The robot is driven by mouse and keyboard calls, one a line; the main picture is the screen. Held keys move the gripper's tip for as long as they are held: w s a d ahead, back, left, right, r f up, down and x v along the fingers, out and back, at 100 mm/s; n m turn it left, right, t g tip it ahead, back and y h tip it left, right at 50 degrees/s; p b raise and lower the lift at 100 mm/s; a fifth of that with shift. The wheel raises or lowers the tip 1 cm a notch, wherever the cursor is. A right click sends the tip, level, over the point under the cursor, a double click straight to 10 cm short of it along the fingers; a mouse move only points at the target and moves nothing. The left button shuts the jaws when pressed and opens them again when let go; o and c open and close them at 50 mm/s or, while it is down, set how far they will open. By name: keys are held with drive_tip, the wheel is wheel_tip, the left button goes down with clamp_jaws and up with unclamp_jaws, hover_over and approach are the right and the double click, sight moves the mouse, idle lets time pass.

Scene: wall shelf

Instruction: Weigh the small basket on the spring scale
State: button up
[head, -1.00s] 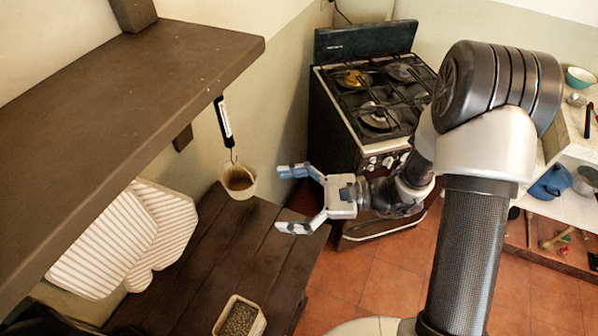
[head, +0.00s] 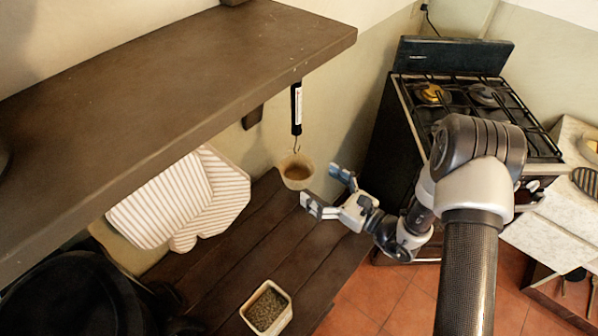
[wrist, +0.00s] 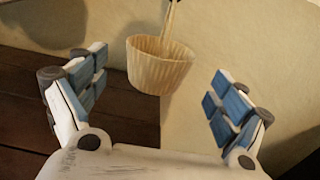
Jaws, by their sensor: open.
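The small basket (head: 296,174) is a pale ribbed cup with a brownish inside. It appears to hang by its strap from the hook of the spring scale (head: 296,108), a dark bar with a white label below the shelf edge. My gripper (head: 322,187) is open and empty, just right of the basket in the head view. I see no finger touching it. The scale's reading is too small to tell.
A dark shelf (head: 170,75) overhangs the left. Below is a dark slatted bench (head: 235,255) with a tray of granules (head: 266,308). Striped cloths (head: 160,205) hang at left, above a black round object (head: 80,300). A stove (head: 470,110) stands at right.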

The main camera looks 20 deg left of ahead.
sight(285, 162)
drive_tip(key=b+x, duration=0.1)
drive_tip(key=x, duration=0.7)
drive_tip(key=shift+c, duration=0.5)
drive_tip(key=c, duration=1)
drive_tip(key=shift+w+d+r+p, duration=0.1)
drive_tip(key=shift+r+p, duration=0.2)
drive_tip(key=shift+r, duration=0.35)
drive_tip(key=shift+r, duration=0.2)
idle(0.8)
